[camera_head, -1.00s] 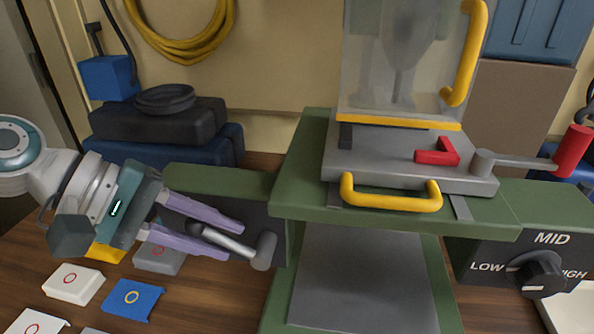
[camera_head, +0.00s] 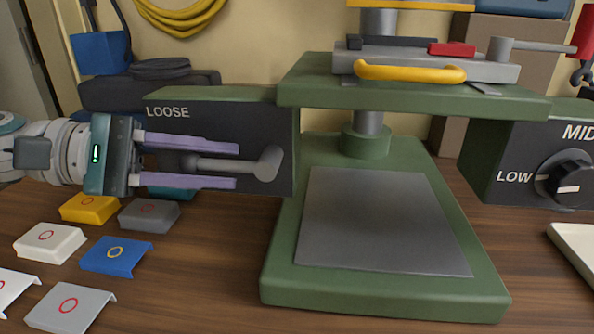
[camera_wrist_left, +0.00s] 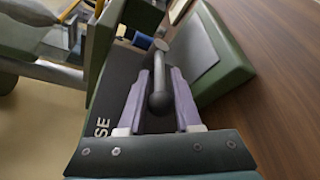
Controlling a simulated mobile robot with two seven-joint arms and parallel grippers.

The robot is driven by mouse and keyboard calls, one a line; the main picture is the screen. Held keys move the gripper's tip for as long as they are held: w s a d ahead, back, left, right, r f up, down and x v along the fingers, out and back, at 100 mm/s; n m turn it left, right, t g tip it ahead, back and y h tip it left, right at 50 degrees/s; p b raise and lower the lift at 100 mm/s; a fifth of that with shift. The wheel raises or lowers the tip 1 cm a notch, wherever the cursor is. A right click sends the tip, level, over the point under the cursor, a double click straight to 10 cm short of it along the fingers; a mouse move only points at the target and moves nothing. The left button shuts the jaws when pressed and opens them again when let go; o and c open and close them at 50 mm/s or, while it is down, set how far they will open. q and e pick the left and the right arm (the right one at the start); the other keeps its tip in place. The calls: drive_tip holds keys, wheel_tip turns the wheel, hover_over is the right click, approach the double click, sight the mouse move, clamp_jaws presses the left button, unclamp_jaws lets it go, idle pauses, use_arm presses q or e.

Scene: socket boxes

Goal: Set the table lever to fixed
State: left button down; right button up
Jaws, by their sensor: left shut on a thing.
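The table lever (camera_head: 225,166) is a grey rod on the dark side panel (camera_head: 225,125) of the green drill press. Its pivot is at the right and its handle points left, about level. The panel reads LOOSE at the upper left; no FIXED label shows. My left gripper (camera_head: 238,166) comes in from the left, shut on the lever, with one purple finger above and one below the rod. The left wrist view shows the lever's round knob (camera_wrist_left: 160,102) between the fingers. My right gripper is out of view.
The green table (camera_head: 410,95) carries a grey vise with a yellow handle (camera_head: 410,71). A dial (camera_head: 565,180) stands at the right. Several coloured socket boxes, including a blue one (camera_head: 117,255), lie on the wooden bench below my left gripper. The base plate (camera_head: 385,220) is bare.

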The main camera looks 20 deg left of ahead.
use_arm(q)
drive_tip(key=shift+w+d+f+n+t+h+b, duration=0.15)
drive_tip(key=shift+f+n+t+h+b, duration=0.4)
drive_tip(key=shift+b, duration=1.05)
drive_tip(key=shift+s+d+f+n+t+h+b, duration=0.1)
drive_tip(key=shift+f+t+h+b, duration=0.5)
drive_tip(key=shift+h+b, duration=0.7)
drive_tip(key=shift+w+d+f+n+t+h+b, duration=0.15)
drive_tip(key=shift+f+n+t+h+b, duration=0.35)
drive_tip(key=shift+b, duration=1.35)
drive_tip(key=shift+s+f, duration=0.1)
drive_tip(key=c, duration=0.9)
unclamp_jaws()
drive_tip(key=shift+o, duration=0.2)
